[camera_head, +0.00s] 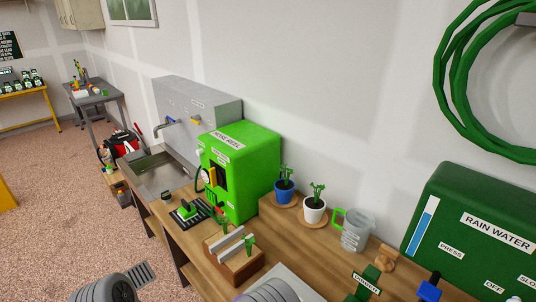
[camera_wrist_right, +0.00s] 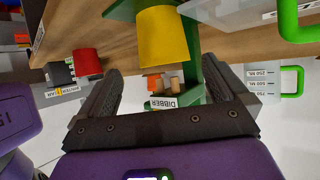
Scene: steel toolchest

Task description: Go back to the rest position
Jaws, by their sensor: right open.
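My right gripper (camera_wrist_right: 161,75) shows in the right wrist view with its two dark fingers spread wide and nothing clasped between them. Beyond the fingers are a yellow pot (camera_wrist_right: 163,37), a green holder and a white label reading DIBBER (camera_wrist_right: 163,102). A red pot (camera_wrist_right: 87,63) is to the left of the left finger. I cannot tell how far the fingers are from these things. In the head view, rounded grey parts of my own arms show at the bottom edge, but neither gripper can be made out. My left gripper is not in view.
A wooden bench (camera_head: 212,277) carries a green HOSE REEL box (camera_head: 252,160), a blue pot (camera_head: 285,192), a white pot (camera_head: 314,211) and a clear jug (camera_head: 357,231) with a green handle. A sink (camera_head: 155,172) is at left, a RAIN WATER box (camera_head: 470,225) at right. Open floor (camera_head: 60,200) lies left.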

